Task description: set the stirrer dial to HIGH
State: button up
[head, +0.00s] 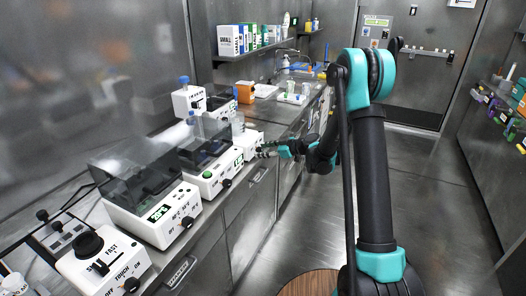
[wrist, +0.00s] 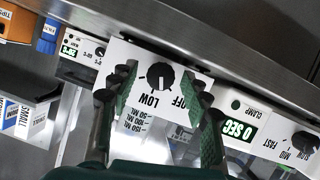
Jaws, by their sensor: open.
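The stirrer is a white box (head: 250,138) on the left bench, partly behind my gripper in the head view. Its front panel (wrist: 190,78) fills the middle of the wrist view, with a round black dial (wrist: 160,76) and the words LOW and OFF printed beside it. A HIGH label is not readable, and I cannot tell the dial's setting for sure. My gripper (wrist: 164,98) is open, its green-padded fingers on either side of the dial in the picture; I cannot tell whether they touch it. In the head view my gripper (head: 265,151) is at the stirrer's front.
A device with a small green display (wrist: 69,45) is on the left. The aisle floor (head: 430,200) is clear.

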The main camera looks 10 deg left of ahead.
jog(key=shift+a, duration=0.1)
jog(key=shift+c, duration=0.6)
grip_shut()
